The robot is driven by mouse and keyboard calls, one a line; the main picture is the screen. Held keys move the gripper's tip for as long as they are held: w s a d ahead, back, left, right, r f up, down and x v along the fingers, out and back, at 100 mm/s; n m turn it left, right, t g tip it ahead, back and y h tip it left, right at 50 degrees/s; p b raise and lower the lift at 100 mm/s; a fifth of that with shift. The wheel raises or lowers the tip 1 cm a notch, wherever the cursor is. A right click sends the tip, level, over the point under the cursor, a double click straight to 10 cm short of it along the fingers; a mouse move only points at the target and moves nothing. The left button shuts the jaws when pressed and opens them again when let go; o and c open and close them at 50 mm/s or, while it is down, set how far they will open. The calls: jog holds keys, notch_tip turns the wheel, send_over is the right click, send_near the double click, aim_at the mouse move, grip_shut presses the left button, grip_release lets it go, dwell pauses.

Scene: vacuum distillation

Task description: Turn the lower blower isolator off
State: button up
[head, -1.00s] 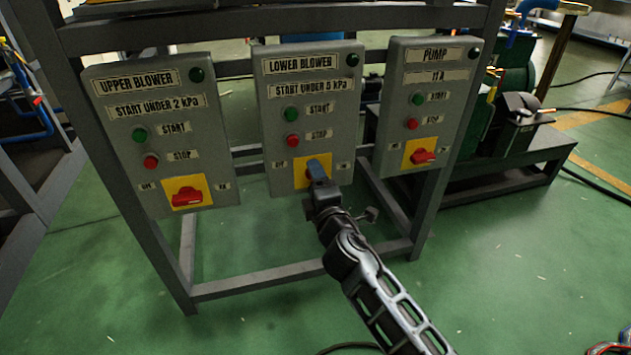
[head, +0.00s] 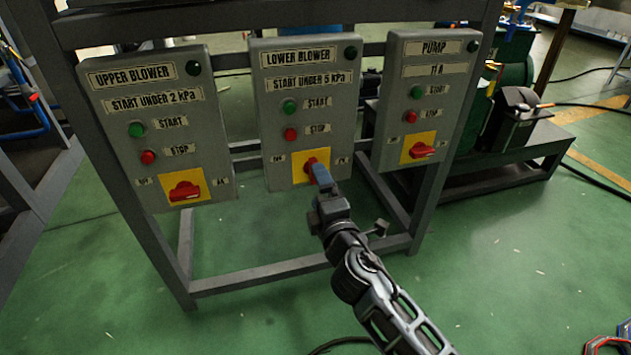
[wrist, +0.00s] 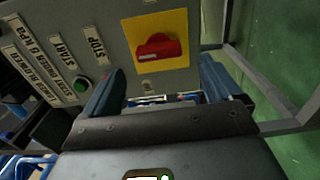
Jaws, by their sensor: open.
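The lower blower panel (head: 300,105) is the middle one of three grey boxes. Its isolator is a red handle (head: 311,162) on a yellow plate (head: 300,178), low on the box. My gripper (head: 321,178) is just in front of it and hides part of the handle and plate in the head view. In the wrist view the red handle (wrist: 158,47) shows whole on its yellow plate (wrist: 155,22). My open gripper (wrist: 163,85) has its two blue fingers apart and nothing between them. The handle appears beyond the fingertips, not gripped.
The upper blower panel (head: 160,115) stands left and the pump panel (head: 430,90) right, each with its own red isolator. The panels hang on a grey metal frame (head: 270,272). Green machinery (head: 512,75) stands at the right.

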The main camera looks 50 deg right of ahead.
jog(key=shift+v, duration=1.3)
jog(key=shift+a, duration=0.15)
